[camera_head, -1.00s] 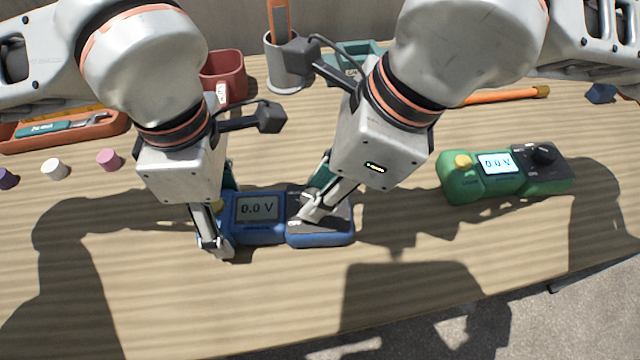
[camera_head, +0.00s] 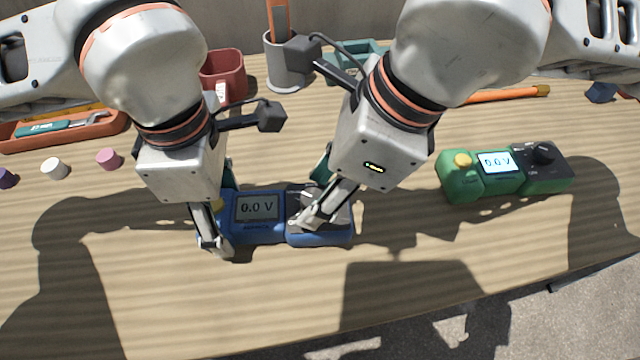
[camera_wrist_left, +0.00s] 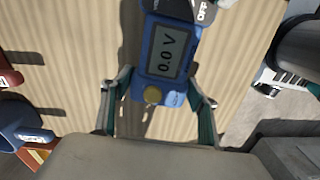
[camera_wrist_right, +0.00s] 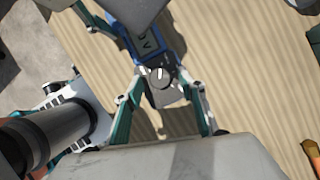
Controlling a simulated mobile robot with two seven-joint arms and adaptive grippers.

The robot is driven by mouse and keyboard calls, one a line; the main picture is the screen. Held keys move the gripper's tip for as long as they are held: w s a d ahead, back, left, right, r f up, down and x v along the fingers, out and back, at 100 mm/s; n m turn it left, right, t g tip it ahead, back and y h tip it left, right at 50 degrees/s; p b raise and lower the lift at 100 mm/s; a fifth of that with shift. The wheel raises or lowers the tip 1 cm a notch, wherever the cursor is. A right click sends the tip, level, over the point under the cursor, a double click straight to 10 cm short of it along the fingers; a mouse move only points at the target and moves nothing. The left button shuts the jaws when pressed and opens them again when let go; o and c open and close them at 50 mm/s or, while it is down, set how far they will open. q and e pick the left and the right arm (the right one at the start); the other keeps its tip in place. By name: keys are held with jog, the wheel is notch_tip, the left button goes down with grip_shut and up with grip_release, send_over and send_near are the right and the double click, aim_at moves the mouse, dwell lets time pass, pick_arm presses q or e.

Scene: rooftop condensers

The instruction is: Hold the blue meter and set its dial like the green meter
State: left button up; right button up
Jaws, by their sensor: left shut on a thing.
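The blue meter (camera_head: 257,228) lies on the table, its screen reading 0.0 V. My left gripper (camera_head: 222,212) is shut across its yellow-button end; the left wrist view shows a finger on each side of the blue case (camera_wrist_left: 165,60). My right gripper (camera_head: 315,205) is over the meter's dark dial end. In the right wrist view its fingers stand apart, on either side of the dial (camera_wrist_right: 160,76), whose white mark points roughly toward the screen. The green meter (camera_head: 480,183) lies apart at the right, also reading 0.0 V; its black dial (camera_head: 543,154) is visible, its mark too small to read.
A red mug (camera_head: 224,75), a grey holder (camera_head: 284,70) and a red tray (camera_head: 60,137) stand behind. Small pegs, including a white one (camera_head: 54,168), stand at the left. An orange-handled tool (camera_head: 510,94) lies at the back right. The table's front is clear.

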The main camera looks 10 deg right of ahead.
jog(key=v, duration=1.2)
jog(key=shift+s, duration=0.1)
pick_arm(q)
jog(key=o, duration=2)
jog(key=shift+r+p, duration=2.35)
jog(key=shift+r, duration=2.25)
jog(key=shift+f, duration=0.1)
pick_arm(e)
notch_tip(320, 180, up, 10)
jog(key=s+t, duration=0.2)
jog(key=shift+s, duration=0.3)
